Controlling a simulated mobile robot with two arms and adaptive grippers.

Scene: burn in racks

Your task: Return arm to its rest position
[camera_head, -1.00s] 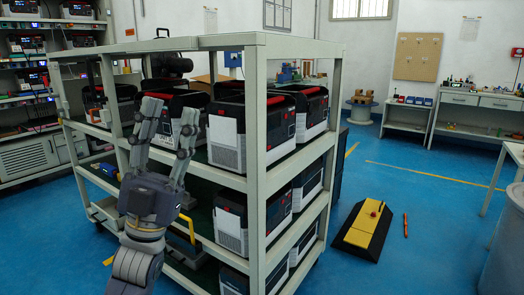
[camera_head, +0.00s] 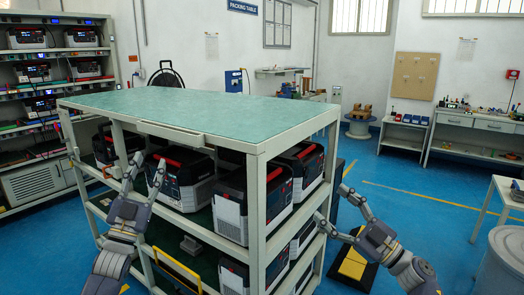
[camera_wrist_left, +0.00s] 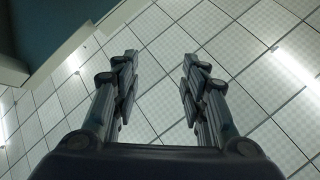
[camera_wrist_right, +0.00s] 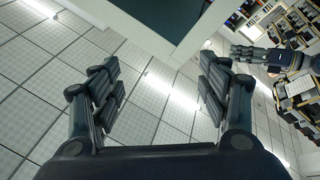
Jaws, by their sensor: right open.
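My left gripper (camera_head: 147,164) is in front of the cart's left side, fingers pointing up and spread. In the left wrist view its fingers (camera_wrist_left: 158,62) stand apart with nothing between them, against the ceiling tiles. My right gripper (camera_head: 334,203) is beside the cart's right corner post, fingers spread. The right wrist view also shows those fingers (camera_wrist_right: 157,64) apart and empty. Whether either gripper touches the cart cannot be told.
A cart (camera_head: 200,105) with a bare green top stands close in front, its shelves holding several black-and-grey power units (camera_head: 181,185). A yellow-and-black block (camera_head: 353,264) lies on the floor behind my right arm. A rack (camera_head: 60,50) stands left; blue floor is open right.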

